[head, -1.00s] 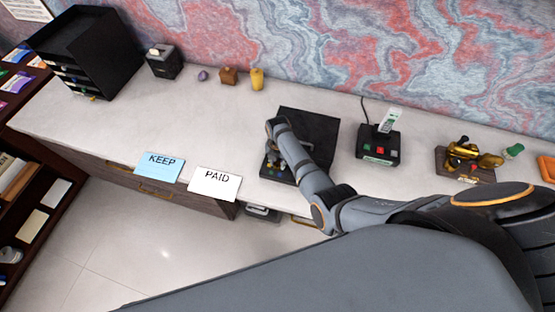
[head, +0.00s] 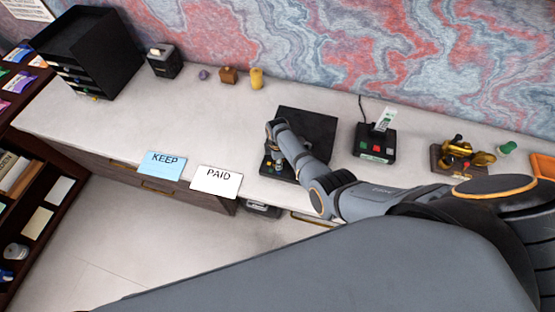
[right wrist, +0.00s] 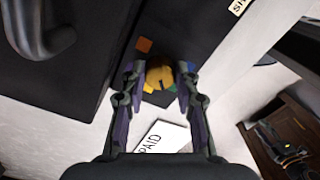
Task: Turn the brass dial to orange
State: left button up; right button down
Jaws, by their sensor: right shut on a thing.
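The brass dial (right wrist: 158,74) shows in the right wrist view on the front of a black box, with coloured patches around it. An orange patch (right wrist: 144,45) lies up and left of the dial, and a green patch (right wrist: 173,88) lies at its lower right. My right gripper (right wrist: 159,72) is shut on the dial, one finger on each side. The dial's pointer is not clear. In the head view the black box (head: 308,128) stands at the desk's front edge, and my right gripper (head: 271,160) reaches down at its front left. My left gripper is not in view.
A KEEP card (head: 162,165) and a PAID card (head: 216,181) lie left of the box. A black device with coloured buttons (head: 375,144) and a brass item (head: 463,156) stand to the right. The desk's left middle is clear.

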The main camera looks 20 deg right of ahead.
jog(key=m, duration=0.3)
jog(key=shift+m, duration=0.4)
jog(key=m, duration=0.9)
jog(key=shift+s+a, duration=0.1)
jog(key=m, duration=0.3)
jog(key=shift+m, duration=0.3)
jog(key=m, duration=0.4)
jog(key=shift+a+m, duration=0.1)
jog(key=shift+m, duration=0.2)
jog(key=m, duration=0.3)
jog(key=shift+m, duration=0.3)
jog(key=m, duration=0.4)
jog(key=shift+a, duration=0.1)
jog(key=shift+m, duration=1.8)
